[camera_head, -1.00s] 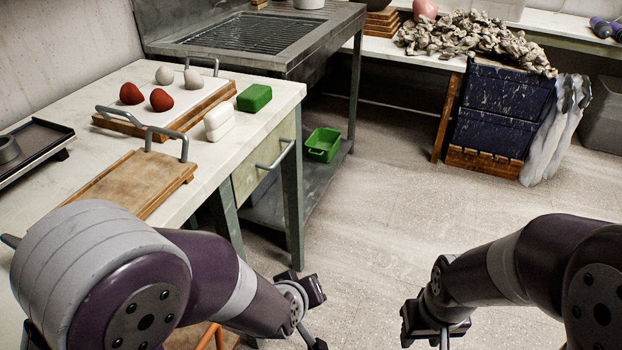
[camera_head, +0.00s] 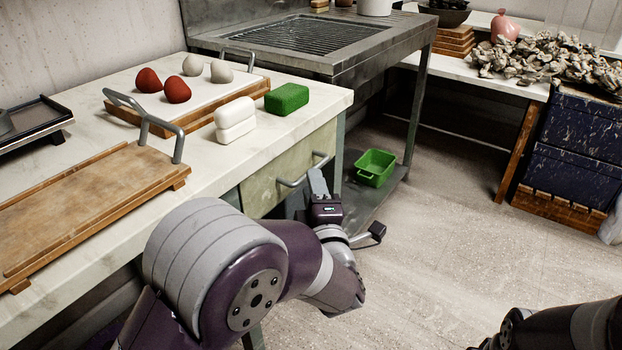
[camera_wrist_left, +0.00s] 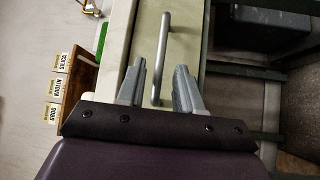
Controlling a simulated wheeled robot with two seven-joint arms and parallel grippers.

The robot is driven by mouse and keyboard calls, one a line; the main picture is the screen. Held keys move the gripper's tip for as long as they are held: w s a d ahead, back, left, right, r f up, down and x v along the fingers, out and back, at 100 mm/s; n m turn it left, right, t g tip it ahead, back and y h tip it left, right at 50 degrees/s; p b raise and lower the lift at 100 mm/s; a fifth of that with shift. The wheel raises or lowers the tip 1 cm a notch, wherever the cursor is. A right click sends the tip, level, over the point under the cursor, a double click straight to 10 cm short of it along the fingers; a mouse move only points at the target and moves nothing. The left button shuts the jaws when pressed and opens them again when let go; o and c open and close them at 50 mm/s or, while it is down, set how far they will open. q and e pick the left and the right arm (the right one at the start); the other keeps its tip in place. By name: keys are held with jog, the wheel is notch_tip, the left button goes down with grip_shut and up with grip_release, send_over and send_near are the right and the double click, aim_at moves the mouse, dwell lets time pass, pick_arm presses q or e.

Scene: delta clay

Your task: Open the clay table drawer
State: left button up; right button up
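The clay table (camera_head: 215,163) has a pale greenish drawer (camera_head: 265,186) in its end, which looks closed. Its metal bar handle (camera_head: 308,168) sticks out from the front. My left gripper (camera_head: 346,209) is open in front of the drawer, one finger close to the handle in the head view. In the left wrist view, the handle (camera_wrist_left: 162,55) runs between the two spread fingers of the left gripper (camera_wrist_left: 158,85). I cannot tell whether either finger touches it. My right arm shows at the lower right, with its fingers out of frame.
On the table are a board (camera_head: 95,205), a tray with red and pale lumps, a white block (camera_head: 235,118) and a green block (camera_head: 288,99). The floor at right is clear.

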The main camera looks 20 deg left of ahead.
pick_arm(q)
jog(key=shift+b+x, duration=0.45)
jog(key=shift+x, duration=1.9)
pick_arm(e)
jog(key=shift+f, duration=0.75)
pick_arm(q)
grip_shut()
jog(key=shift+d, duration=0.1)
